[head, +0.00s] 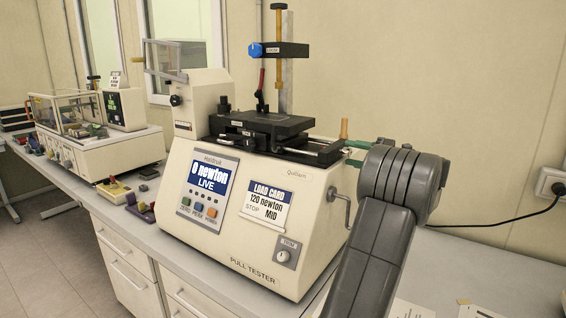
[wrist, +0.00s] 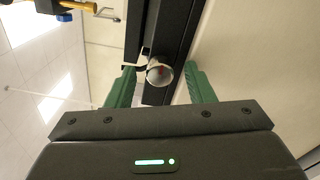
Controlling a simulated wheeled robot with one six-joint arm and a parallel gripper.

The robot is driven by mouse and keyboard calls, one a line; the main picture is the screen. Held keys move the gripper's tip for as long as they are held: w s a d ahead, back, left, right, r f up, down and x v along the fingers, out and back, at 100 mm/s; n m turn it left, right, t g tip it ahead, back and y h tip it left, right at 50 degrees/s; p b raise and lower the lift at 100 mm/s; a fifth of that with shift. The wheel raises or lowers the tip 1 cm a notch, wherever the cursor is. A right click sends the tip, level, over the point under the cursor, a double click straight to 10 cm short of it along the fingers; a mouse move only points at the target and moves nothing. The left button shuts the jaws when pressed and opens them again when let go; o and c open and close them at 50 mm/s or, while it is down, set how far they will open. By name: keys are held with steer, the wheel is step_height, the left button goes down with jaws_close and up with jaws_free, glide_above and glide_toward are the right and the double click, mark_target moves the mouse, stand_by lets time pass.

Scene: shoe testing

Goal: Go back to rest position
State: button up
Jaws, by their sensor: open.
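My gripper (head: 352,153) has green fingers that show at the right end of the pull tester (head: 218,245), partly hidden behind my own grey arm. In the wrist view my gripper (wrist: 160,80) has its two green fingers spread apart. A pale round part with a red mark (wrist: 159,73) shows in the gap between them, against a black bar (wrist: 160,35). I cannot tell how far it is from the fingers. The tester's display reads 0 newton, LIVE. Its load card (head: 265,205) reads 120 newton, MID.
A crank handle (head: 340,205) sticks out from the tester's right side, close to my arm. Another machine (head: 100,145) and small coloured items stand left on the bench. A wall socket (head: 551,184) is at right.

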steer(key=n, duration=0.5)
steer(key=shift+n, duration=0.3)
steer(key=shift+r, duration=0.1)
